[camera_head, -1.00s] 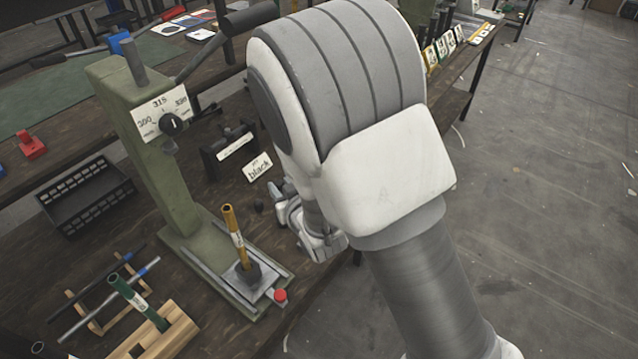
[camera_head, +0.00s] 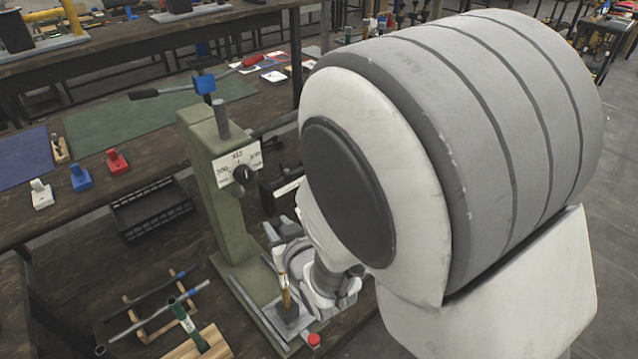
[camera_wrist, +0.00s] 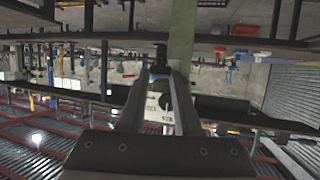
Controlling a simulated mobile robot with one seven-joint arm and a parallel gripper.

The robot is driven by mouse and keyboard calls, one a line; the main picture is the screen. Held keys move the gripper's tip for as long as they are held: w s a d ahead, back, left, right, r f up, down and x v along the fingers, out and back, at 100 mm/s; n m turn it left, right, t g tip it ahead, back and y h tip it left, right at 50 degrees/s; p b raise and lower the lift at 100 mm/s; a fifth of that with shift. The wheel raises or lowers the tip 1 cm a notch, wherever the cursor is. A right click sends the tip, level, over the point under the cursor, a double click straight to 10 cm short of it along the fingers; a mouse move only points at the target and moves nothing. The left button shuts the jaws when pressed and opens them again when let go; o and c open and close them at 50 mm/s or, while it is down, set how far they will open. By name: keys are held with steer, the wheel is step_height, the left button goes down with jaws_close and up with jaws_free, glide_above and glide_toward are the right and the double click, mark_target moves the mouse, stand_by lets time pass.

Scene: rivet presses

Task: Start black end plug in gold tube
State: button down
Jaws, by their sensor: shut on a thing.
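The gold tube (camera_head: 286,296) stands upright in the holder on the green press's base (camera_head: 262,305), in the head view. My gripper is beside the tube's upper part, mostly covered by my own arm. In the wrist view my gripper's two fingers (camera_wrist: 160,75) converge on a small dark piece (camera_wrist: 160,56), which looks like the black end plug. The gripper is shut on it. The head view does not show the plug, and I cannot tell whether it touches the tube's top.
The green press column (camera_head: 220,190) with its dial plate (camera_head: 240,167) rises behind the tube. A red knob (camera_head: 314,340) is at the base's front. A black basket (camera_head: 150,208) and a wooden stand with a green-handled tool (camera_head: 187,322) are to the left.

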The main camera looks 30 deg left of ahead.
steer(key=shift+f+b, duration=0.1)
steer(key=shift+b, duration=0.25)
step_height(320, 180, down, 6)
steer(key=b, duration=0.6)
steer(key=shift+r, duration=0.2)
steer(key=shift+b, duration=0.95)
stand_by(1.1)
steer(key=shift+f+b, duration=1.3)
stand_by(0.4)
steer(key=c, duration=0.5)
jaws_free()
steer(key=shift+d+r, duration=0.1)
steer(key=shift+r, duration=0.05)
